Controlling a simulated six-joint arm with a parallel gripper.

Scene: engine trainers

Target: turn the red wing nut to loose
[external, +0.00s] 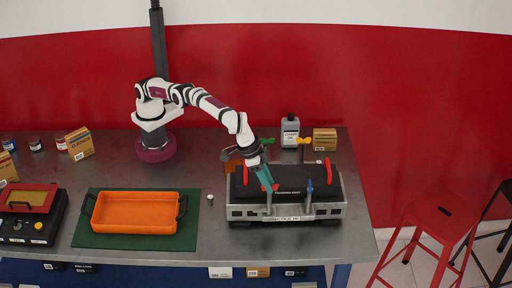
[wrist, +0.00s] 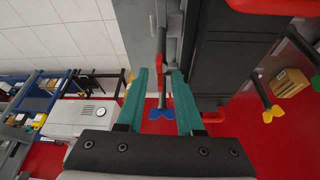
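The red wing nut (wrist: 160,73) shows in the wrist view near my fingertips, at a rod beside the dark engine cover. My gripper (wrist: 160,78) has its two teal fingers spread on either side of it, with a visible gap between them. I cannot tell whether either finger touches the nut. A blue wing nut (wrist: 160,114) shows farther off between the fingers, and at the front right in the external view (external: 309,187).
Red handles (external: 327,171) rise from the cover. Yellow (external: 303,141) and green (external: 267,141) wing nuts stand at its back. An orange tray (external: 135,213) lies on a green mat to the left.

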